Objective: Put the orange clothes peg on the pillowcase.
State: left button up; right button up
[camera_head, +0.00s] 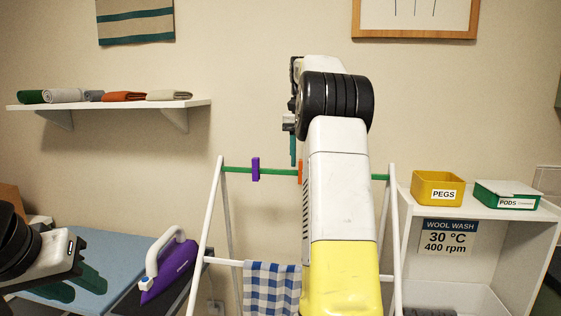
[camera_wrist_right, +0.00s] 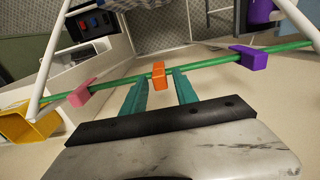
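The orange clothes peg (camera_wrist_right: 158,74) is on the green line, between the two teal fingers of my right gripper (camera_wrist_right: 159,88), with a gap on each side. In the head view, the orange peg (camera_head: 300,171) shows as a sliver beside my right arm, and one finger of the right gripper (camera_head: 293,150) shows just above the line. A blue-and-white checked cloth (camera_head: 271,290) hangs on the rack's lower rail, partly hidden by my arm; I cannot tell whether it is the pillowcase. My left gripper (camera_head: 74,284) is open and empty over the ironing board at lower left.
The green line (camera_head: 237,170) also carries a purple peg (camera_head: 255,168) and a pink peg (camera_wrist_right: 82,95), one either side of the orange one. A purple iron (camera_head: 170,268) stands left of the white rack (camera_head: 211,213). A yellow pegs box (camera_head: 437,189) is on the right shelf unit.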

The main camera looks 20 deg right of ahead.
grip_shut()
notch_tip(320, 180, up, 6)
jog(key=shift+w+r, duration=0.1)
jog(key=shift+r, duration=0.4)
